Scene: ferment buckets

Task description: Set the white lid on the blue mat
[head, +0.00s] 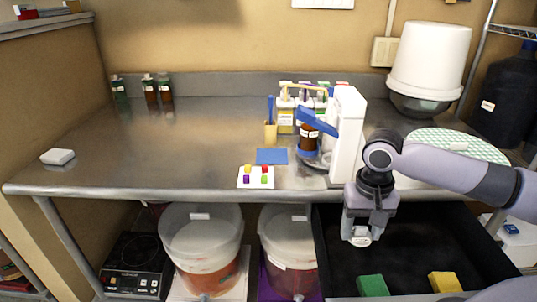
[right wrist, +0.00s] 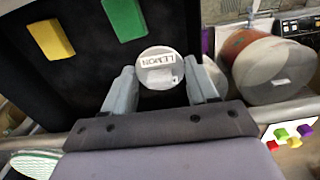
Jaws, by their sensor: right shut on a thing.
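The blue mat (head: 271,156) lies flat and bare on the steel counter, up and left of the gripper. My left gripper is not in view.
The open drawer (head: 420,262) holds a green block (head: 372,285) and a yellow block (head: 445,282). A white card with coloured pieces (head: 242,182) lies just in front of the mat. A white machine (head: 346,130) stands right of the mat. The counter's left half is mostly clear.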

